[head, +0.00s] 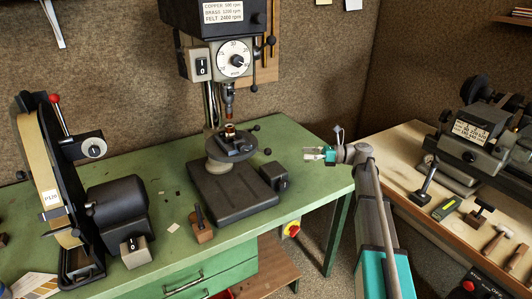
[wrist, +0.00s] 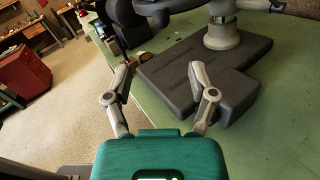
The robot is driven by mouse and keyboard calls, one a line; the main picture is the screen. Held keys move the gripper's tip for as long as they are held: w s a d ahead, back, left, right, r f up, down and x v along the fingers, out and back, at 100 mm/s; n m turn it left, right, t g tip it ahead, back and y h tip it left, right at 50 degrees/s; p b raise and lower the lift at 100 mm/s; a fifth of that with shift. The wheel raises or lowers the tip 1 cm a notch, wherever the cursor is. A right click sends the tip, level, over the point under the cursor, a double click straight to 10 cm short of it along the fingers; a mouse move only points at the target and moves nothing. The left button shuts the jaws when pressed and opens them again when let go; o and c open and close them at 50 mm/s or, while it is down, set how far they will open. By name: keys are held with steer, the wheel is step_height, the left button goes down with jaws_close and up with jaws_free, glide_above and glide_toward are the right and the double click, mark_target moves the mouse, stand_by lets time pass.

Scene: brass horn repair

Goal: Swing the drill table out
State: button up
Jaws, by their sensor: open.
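The drill press stands on the green bench (head: 130,166), with its head (head: 236,58) above the chuck (head: 228,98). The round dark drill table (head: 226,152) sits on the column below the chuck, roughly under it. A small brass piece (head: 230,130) is on the table. Black-knobbed levers (head: 267,151) stick out at its right. The dark base (head: 236,196) is below; it also shows in the wrist view (wrist: 165,75). My gripper (head: 318,154) is open and empty, to the right of the table and apart from it. Its open fingers show in the wrist view (wrist: 161,66).
A belt grinder (head: 118,200) stands at the bench's left. A small dark box (head: 273,176) is beside the drill base, and a small wooden block (head: 201,228) lies in front. A lathe (head: 475,140) with tools is on the right-hand bench. A gap separates the benches.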

mark_target(267, 151)
steer(key=a, duration=1.3)
steer(key=shift+a, duration=0.4)
jaws_close()
steer(key=shift+a, duration=0.1)
